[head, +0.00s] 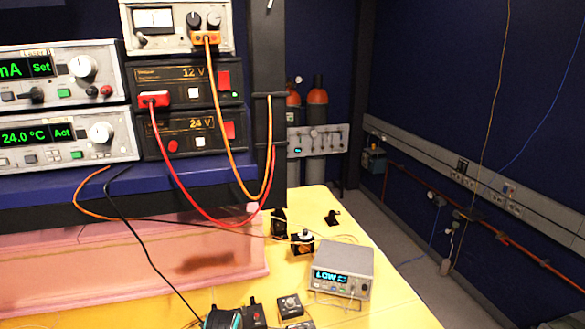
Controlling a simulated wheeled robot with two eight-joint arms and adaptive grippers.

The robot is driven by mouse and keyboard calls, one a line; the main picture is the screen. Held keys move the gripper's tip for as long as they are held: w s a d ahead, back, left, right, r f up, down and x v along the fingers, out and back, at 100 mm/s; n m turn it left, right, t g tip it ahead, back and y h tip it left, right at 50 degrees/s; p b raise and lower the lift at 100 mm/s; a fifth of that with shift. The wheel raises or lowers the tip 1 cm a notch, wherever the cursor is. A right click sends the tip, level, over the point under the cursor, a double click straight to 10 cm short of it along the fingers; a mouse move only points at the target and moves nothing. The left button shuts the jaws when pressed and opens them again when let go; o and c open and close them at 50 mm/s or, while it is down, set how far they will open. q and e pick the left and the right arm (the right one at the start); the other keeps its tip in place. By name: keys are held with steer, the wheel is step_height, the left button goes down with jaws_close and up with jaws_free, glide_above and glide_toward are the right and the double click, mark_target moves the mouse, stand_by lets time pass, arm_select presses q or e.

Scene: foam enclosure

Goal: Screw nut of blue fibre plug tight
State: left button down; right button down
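I cannot make out a blue fibre plug or its nut in the head view. A thin blue cable (541,107) hangs along the right wall, and its lower end runs toward the wall trunking. Another short blue line (433,236) hangs lower down near the floor. Neither of my grippers can be made out. A dark rounded object with a teal edge (222,318) is cut off by the bottom edge, and I cannot tell what it is.
A yellow table (395,312) holds a small grey meter reading LOW (342,270), small black mounts and a control box (290,306). Pink foam (120,265) stands at left below a shelf of instruments (190,85). Orange, red and black cables hang from it. Floor at right is clear.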

arm_select(q)
steer(key=shift+w, duration=0.4)
stand_by(0.6)
steer(key=shift+s, duration=0.4)
step_height(320, 180, up, 6)
steer(key=p, duration=0.4)
steer(key=s+a+n+t+b, duration=0.2)
steer(key=s+t+b, duration=0.5)
steer(key=b, duration=0.5)
steer(key=shift+s+a+r+n, duration=0.3)
steer(key=shift+a+n, duration=0.1)
steer(key=shift+a, duration=0.4)
